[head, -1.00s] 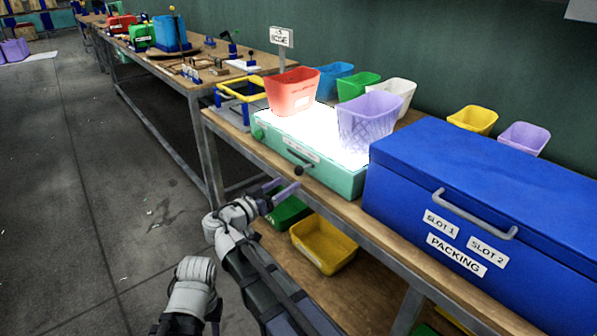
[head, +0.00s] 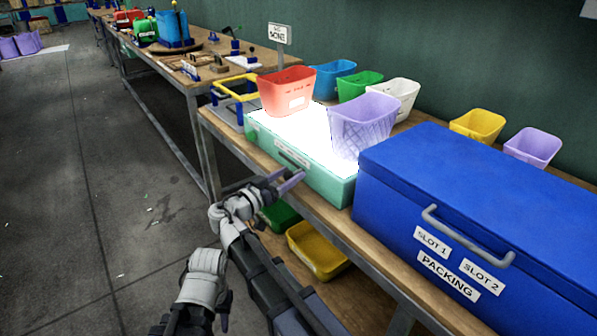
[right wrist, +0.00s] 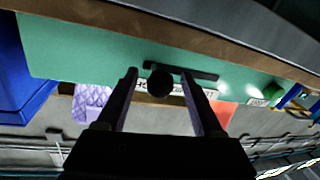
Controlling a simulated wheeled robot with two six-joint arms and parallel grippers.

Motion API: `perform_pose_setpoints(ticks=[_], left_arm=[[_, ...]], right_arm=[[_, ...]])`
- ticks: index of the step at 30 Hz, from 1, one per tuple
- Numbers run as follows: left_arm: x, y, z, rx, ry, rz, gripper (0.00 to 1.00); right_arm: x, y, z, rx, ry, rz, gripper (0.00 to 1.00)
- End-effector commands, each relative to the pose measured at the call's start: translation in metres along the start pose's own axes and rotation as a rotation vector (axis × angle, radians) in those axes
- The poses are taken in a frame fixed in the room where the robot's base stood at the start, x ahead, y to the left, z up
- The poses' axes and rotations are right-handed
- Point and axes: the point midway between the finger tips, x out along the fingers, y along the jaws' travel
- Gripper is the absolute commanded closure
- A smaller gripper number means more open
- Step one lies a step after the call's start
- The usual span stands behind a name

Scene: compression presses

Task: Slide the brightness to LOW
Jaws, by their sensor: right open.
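The teal light box (head: 325,182) stands on the bench, its top glowing bright white. Its front has a dark slot (head: 293,153) with a label strip, too small to read. In the right wrist view the black slider knob (right wrist: 160,83) sits near the left end of the slot (right wrist: 195,74). My right gripper (head: 291,177) is open at the box front. In its wrist view the fingers (right wrist: 159,77) lie either side of the knob, with gaps showing. The knob is not clear in the head view. My left gripper (head: 224,308) is low, its fingers mostly hidden.
A red bin (head: 287,92) and a lilac bin (head: 362,122) stand on the lit top. A blue packing chest (head: 400,205) stands close to the right of the box. Yellow (head: 318,252) and green (head: 279,214) bins sit on the shelf below the bench edge.

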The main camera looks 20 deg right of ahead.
Motion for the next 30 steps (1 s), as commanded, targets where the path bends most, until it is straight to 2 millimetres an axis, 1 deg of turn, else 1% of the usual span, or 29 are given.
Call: perform_pose_setpoints(ticks=[7,25,30], left_arm=[[0.0000,-0.0001,0.0003,0.000,0.000,0.000,0.64],[0.0000,-0.0001,0.0002,0.000,0.000,0.000,0.64],[0.0000,-0.0001,0.0002,0.000,0.000,0.000,0.64]], right_arm=[[-0.0003,-0.0004,0.0000,0.000,0.000,0.000,0.31],[-0.0001,-0.0002,0.0000,0.000,0.000,0.000,0.99],[-0.0001,-0.0003,0.0000,0.000,0.000,0.000,1.00]])
